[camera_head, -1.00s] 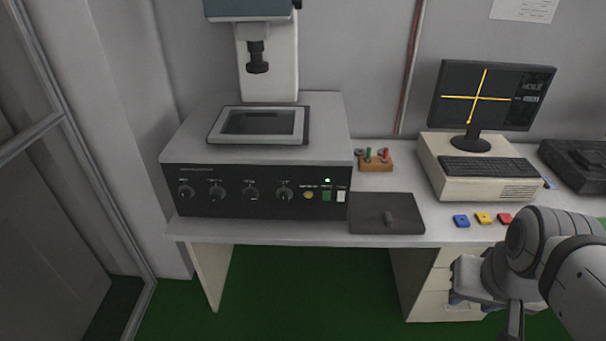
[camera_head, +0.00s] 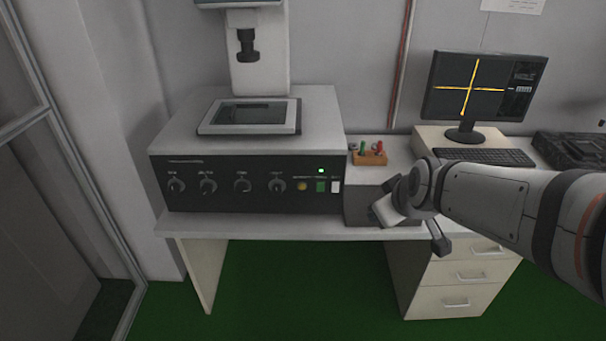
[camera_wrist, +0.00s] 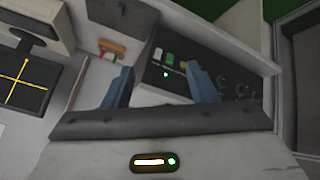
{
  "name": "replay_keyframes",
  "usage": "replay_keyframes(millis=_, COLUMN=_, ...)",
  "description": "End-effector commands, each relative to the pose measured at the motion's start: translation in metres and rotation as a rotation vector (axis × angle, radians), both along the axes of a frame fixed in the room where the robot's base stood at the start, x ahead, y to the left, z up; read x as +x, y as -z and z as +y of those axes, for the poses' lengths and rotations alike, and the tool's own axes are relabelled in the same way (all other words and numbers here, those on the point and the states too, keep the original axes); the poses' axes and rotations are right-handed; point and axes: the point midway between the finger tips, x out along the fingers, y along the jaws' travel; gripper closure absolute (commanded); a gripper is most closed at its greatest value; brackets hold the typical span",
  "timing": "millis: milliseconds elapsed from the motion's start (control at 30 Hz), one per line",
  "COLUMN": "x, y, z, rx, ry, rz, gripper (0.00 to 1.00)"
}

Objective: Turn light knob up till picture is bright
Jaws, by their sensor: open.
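Several dark round knobs sit in a row on the black front panel (camera_head: 255,200) of the measuring machine. Their labels are too blurred to tell which is the light knob; the rightmost knob (camera_head: 277,185) is beside a yellow button. The monitor (camera_head: 485,85) shows a yellow cross on a dark picture. My gripper (camera_head: 385,210) is in front of the desk, right of the panel and apart from the knobs. In the wrist view my gripper (camera_wrist: 158,68) has its blue fingers spread and empty, with the panel's buttons between and beyond them and the knobs to the right.
A lit green lamp, a green switch (camera_head: 320,187) and a white switch (camera_head: 336,187) are at the panel's right end. An orange block (camera_head: 370,158) with green and red pegs stands right of the machine. My arm partly hides the computer and desk. A glass door frame stands left.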

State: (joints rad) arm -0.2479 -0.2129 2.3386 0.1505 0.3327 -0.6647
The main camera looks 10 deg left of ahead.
Motion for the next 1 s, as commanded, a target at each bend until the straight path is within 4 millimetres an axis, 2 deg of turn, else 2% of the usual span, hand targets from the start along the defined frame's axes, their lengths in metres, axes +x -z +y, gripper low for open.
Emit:
replay_keyframes(millis=33, x=0.026, y=0.027, z=0.027, rx=-0.046, ry=-0.109, rz=-0.079, gripper=0.48)
replay_keyframes(millis=200, x=0.099, y=0.068, z=0.109, rx=-0.266, ry=-0.393, rz=-0.405, gripper=0.48)
replay_keyframes(millis=333, x=0.136, y=0.108, z=0.172, rx=-0.499, ry=-0.547, rz=-0.644, gripper=0.48)
replay_keyframes(millis=400, x=0.147, y=0.131, z=0.203, rx=-0.646, ry=-0.605, rz=-0.758, gripper=0.48)
replay_keyframes(millis=500, x=0.156, y=0.162, z=0.24, rx=-0.858, ry=-0.654, rz=-0.89, gripper=0.48)
replay_keyframes(millis=600, x=0.156, y=0.187, z=0.268, rx=-1.05, ry=-0.677, rz=-0.979, gripper=0.48)
replay_keyframes(millis=700, x=0.153, y=0.205, z=0.285, rx=-1.195, ry=-0.683, rz=-1.03, gripper=0.48)
replay_keyframes(millis=867, x=0.151, y=0.214, z=0.296, rx=-1.312, ry=-0.68, rz=-1.062, gripper=0.48)
replay_keyframes(millis=1000, x=0.166, y=0.213, z=0.3, rx=-1.328, ry=-0.677, rz=-1.063, gripper=0.48)
